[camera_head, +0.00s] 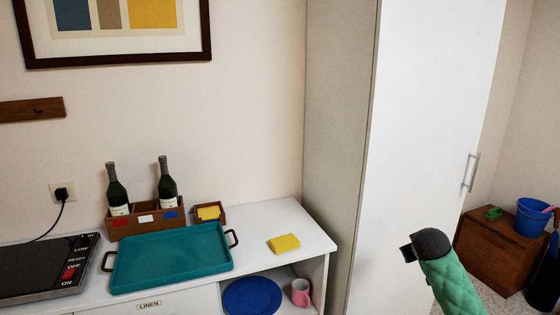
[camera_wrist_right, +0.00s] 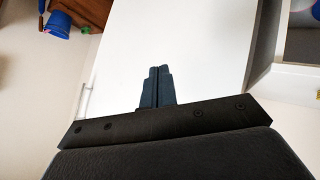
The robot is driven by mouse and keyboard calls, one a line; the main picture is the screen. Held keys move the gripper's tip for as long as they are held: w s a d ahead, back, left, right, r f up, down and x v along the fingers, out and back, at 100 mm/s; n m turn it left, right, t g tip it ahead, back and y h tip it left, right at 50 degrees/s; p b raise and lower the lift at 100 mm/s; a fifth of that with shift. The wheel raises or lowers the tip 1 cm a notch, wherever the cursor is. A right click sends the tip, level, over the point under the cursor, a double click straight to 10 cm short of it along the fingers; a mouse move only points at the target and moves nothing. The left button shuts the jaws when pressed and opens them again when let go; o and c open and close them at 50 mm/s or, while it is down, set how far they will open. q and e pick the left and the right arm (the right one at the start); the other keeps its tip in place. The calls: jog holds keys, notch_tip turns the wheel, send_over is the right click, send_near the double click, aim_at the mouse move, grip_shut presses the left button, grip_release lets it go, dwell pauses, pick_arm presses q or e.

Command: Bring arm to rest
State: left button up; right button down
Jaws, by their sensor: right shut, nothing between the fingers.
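My right arm comes in at the lower right of the head view in a green quilted sleeve with a dark rounded end. A small dark part of my right gripper (camera_head: 408,252) shows there, in front of the tall white cabinet (camera_head: 425,130). In the right wrist view the two fingers of my right gripper (camera_wrist_right: 158,86) are together with nothing between them. The white cabinet door (camera_wrist_right: 195,45) fills the view behind them, apart from the fingers as far as I can tell. My left gripper is in neither view.
A white counter (camera_head: 262,262) carries a teal tray (camera_head: 170,258), a bottle caddy (camera_head: 147,222), a yellow pad (camera_head: 284,244) and a hot plate (camera_head: 35,268). A blue plate (camera_head: 252,296) and pink mug (camera_head: 300,292) sit below. A brown chest (camera_head: 497,250) stands right. The cabinet handle (camera_head: 470,172) protrudes.

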jog(key=s+a+f+g+y, duration=0.1)
jog(key=s+a+f, duration=0.3)
jog(key=s+a, duration=0.35)
jog(key=s+a+f+n+g+y+p, duration=0.1)
jog(key=s+a+f+y, duration=0.1)
jog(key=s+a+f, duration=0.5)
jog(key=s+a+f+y, duration=0.1)
jog(key=s+a+f, duration=0.1)
jog(key=s+a, duration=0.6)
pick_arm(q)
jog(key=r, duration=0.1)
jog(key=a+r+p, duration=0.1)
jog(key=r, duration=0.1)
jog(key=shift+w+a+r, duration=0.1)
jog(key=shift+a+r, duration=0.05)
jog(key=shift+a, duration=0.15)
pick_arm(e)
jog(key=s+a+f+g, duration=0.1)
jog(key=s+f, duration=0.3)
jog(key=s, duration=0.4)
jog(key=s+a+f+g+y, duration=0.1)
jog(key=s+a+f+g, duration=0.1)
jog(key=s, duration=0.7)
jog(key=s+a+f+g, duration=0.2)
jog(key=s+f, duration=0.3)
jog(key=s, duration=0.4)
jog(key=shift+a+f+m+y, duration=0.3)
jog(key=shift+a+f, duration=0.1)
jog(key=shift+a, duration=0.15)
